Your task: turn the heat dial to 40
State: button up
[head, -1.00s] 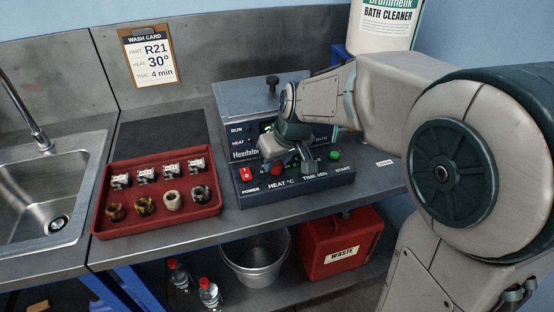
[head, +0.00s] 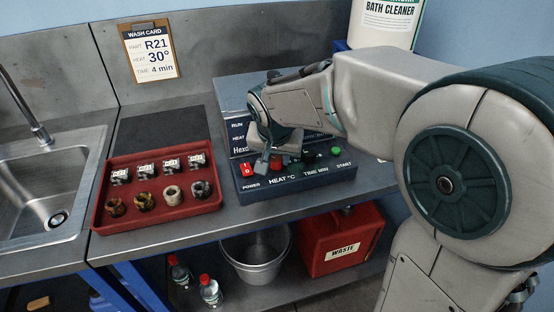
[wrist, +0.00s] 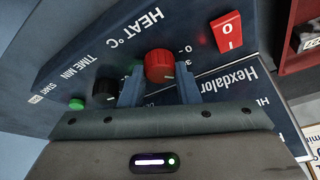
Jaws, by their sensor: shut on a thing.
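A red power switch (wrist: 227,32) and a black time dial (wrist: 105,90) flank the heat dial. A green start button (head: 336,151) is at the right. A red tray (head: 158,219) with parts is left of the panel. The wash card (head: 150,50) reads heat 30°.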

jog(key=m+b, duration=0.1)
jog(key=m, duration=0.1)
jog(key=m+h+b, duration=0.1)
jog(key=shift+a+f+m+b, duration=0.15)
jog(key=shift+m+b, duration=0.25)
jog(key=shift+m+g+h+b, duration=0.6)
jog(key=shift+m+h+b, duration=0.35)
jog(key=shift+m, duration=1.05)
jog(key=shift+r, duration=0.2)
jog(key=o, duration=1)
jog(key=shift+a, duration=0.1)
jog(key=p+v, duration=0.1)
jog(key=v, duration=1.3)
jog(key=shift+w+p, duration=0.1)
jog(key=shift+p, duration=0.2)
